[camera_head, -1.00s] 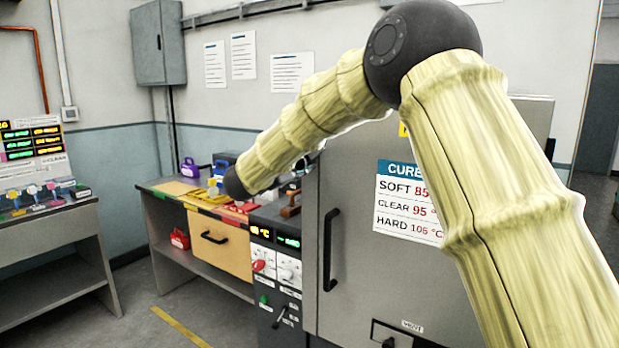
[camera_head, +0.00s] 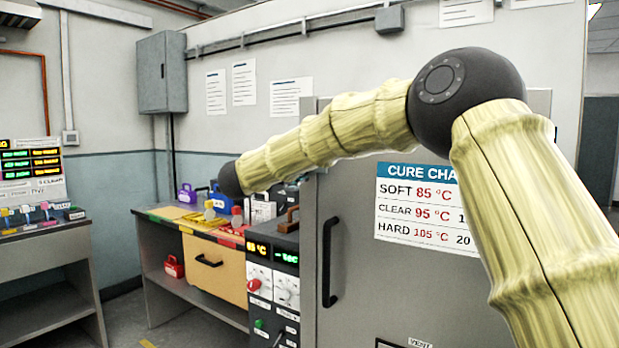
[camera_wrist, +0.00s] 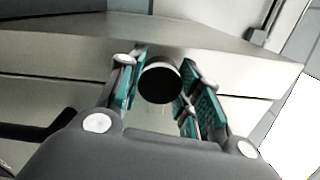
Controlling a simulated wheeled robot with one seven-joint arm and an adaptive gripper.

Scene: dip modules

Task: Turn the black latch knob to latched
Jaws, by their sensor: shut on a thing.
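The black latch knob (camera_wrist: 160,84) is a round, dark disc in the wrist view, standing out from a pale grey metal panel (camera_wrist: 60,65). My gripper (camera_wrist: 160,88) has its teal-padded fingers on either side of the knob and is shut on it. The knob's face shows no readable mark, so I cannot tell its turn position. In the head view the knob and my fingers are not visible. My arm reaches across in front of the grey cure chamber (camera_head: 345,265).
The chamber door has a long black handle (camera_head: 329,262) and a cure chart (camera_head: 425,208). A control panel (camera_head: 272,290) stands left of it. A bench with a yellow drawer (camera_head: 215,265) and several coloured items lies farther left, with open floor beside it.

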